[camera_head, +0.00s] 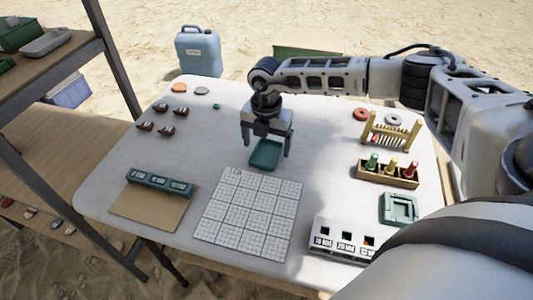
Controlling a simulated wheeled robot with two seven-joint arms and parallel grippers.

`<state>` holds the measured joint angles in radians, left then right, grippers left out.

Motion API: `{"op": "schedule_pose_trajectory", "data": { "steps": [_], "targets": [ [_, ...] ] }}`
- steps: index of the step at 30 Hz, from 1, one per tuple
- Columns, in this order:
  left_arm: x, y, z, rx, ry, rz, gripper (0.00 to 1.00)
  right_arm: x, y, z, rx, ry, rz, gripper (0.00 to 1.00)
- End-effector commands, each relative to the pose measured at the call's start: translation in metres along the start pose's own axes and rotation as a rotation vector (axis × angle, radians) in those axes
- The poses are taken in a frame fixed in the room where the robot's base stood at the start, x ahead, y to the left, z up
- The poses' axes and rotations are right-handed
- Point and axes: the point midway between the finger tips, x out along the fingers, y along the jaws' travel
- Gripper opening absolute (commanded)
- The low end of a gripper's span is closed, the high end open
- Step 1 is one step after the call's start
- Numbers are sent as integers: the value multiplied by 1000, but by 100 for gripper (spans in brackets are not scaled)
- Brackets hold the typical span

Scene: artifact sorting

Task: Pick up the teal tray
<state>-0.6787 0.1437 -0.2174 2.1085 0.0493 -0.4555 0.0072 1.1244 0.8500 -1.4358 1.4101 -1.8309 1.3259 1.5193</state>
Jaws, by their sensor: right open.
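The teal tray (265,156) is a small shallow dish on the white table, just behind the gridded white sheet (247,215). My right gripper (267,150) points down over the tray with its two fingers spread. One finger is at the tray's left and the other at its right. The rear part of the tray is hidden behind the gripper. I cannot tell whether the fingers touch the tray. My left gripper is not in view.
A teal three-part holder (160,183) stands at the left on a brown board (150,209). Several dark brown pieces (164,130) lie behind it. At the right are a wooden rack (388,134), a box with coloured bottles (387,173), a green square frame (399,209) and a labelled white box (342,239).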

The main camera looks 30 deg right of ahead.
Motion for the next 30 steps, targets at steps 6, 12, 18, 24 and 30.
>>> {"op": "schedule_pose_trajectory", "data": {
  "steps": [6,12,18,24,30],
  "targets": [
    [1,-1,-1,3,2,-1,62,21,0,0,1,1,0,87],
    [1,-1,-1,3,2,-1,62,21,0,0,1,0,0,87],
    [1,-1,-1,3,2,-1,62,21,0,0,1,0,0,39],
    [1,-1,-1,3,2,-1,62,21,0,0,1,0,1,39],
    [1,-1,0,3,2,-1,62,16,0,0,1,0,3,39]
  ]
}}
